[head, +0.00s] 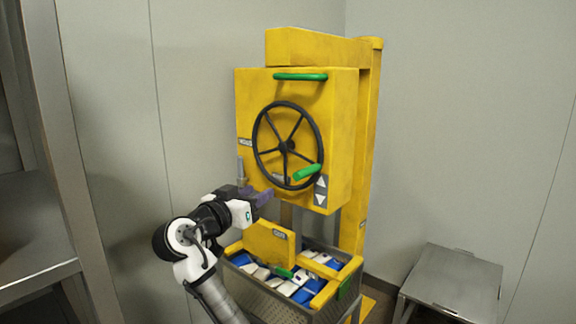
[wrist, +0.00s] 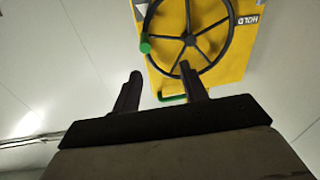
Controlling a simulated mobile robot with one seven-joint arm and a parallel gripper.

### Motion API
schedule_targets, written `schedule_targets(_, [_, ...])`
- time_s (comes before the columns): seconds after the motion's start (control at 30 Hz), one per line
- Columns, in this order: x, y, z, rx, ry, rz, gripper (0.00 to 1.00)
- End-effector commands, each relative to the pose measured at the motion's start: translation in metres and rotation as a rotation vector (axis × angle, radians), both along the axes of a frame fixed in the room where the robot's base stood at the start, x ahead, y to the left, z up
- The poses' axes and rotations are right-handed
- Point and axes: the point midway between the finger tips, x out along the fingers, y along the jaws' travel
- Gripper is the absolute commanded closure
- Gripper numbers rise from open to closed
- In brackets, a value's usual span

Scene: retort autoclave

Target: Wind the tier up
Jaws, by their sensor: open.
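A yellow hoist box (head: 340,110) carries a black five-spoke handwheel (head: 287,146) on its front. The wheel's green crank knob (head: 307,172) is at its lower right. In the wrist view, turned upside down, the wheel (wrist: 190,40) and the knob (wrist: 145,43) show beyond my fingers. Below the box is a perforated grey basket tier (head: 275,303) with blue and white packs, between yellow carriage parts (head: 270,243). My gripper (head: 264,196) is open and empty, just below and left of the wheel. Its two dark fingers (wrist: 160,72) point toward the box, apart from the knob.
A green bar (head: 300,76) crosses the box's upper front. A HOLD label (head: 244,142) is at its left edge, near a grey pin (head: 240,172). Arrow labels (head: 321,190) are at lower right. A low metal table (head: 450,280) stands right; a grey shelf (head: 35,235) stands left.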

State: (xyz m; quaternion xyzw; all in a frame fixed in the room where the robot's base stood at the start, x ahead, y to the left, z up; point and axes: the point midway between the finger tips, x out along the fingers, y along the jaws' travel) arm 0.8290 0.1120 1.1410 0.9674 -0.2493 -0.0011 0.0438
Motion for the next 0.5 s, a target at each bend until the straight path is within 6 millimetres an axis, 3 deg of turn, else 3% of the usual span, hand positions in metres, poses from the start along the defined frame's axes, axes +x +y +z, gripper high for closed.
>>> schedule_targets(0.1, [-0.001, -0.019, 0.005, 0.020, 0.005, -0.100, 0.57])
schedule_targets(0.27, [0.004, -0.029, 0.006, 0.026, 0.005, -0.133, 0.57])
schedule_targets(0.5, [0.038, -0.054, 0.008, 0.025, 0.007, -0.132, 0.57])
